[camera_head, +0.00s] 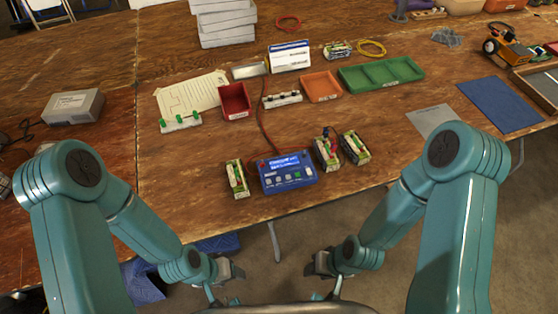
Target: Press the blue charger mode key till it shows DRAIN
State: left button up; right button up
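The blue charger (288,173) lies near the front edge of the wooden table, at the middle of the view. Its display (286,162) is lit blue with pale text too small to read. A row of small keys sits below the display, one of them green (297,175). I cannot tell which one is the mode key. My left gripper (232,269) and my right gripper (316,264) are both below and in front of the table edge, apart from the charger. Both are small and dark in the view, and whether their fingers are open is unclear.
A battery pack (237,179) stands just left of the charger; two more (327,154) (354,147) stand to its right. A red cable (268,130) runs back from the charger. Behind are a red tray (235,101), an orange tray (321,87) and a green tray (381,74).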

dwell(0.3)
grip_shut()
dwell(1.6)
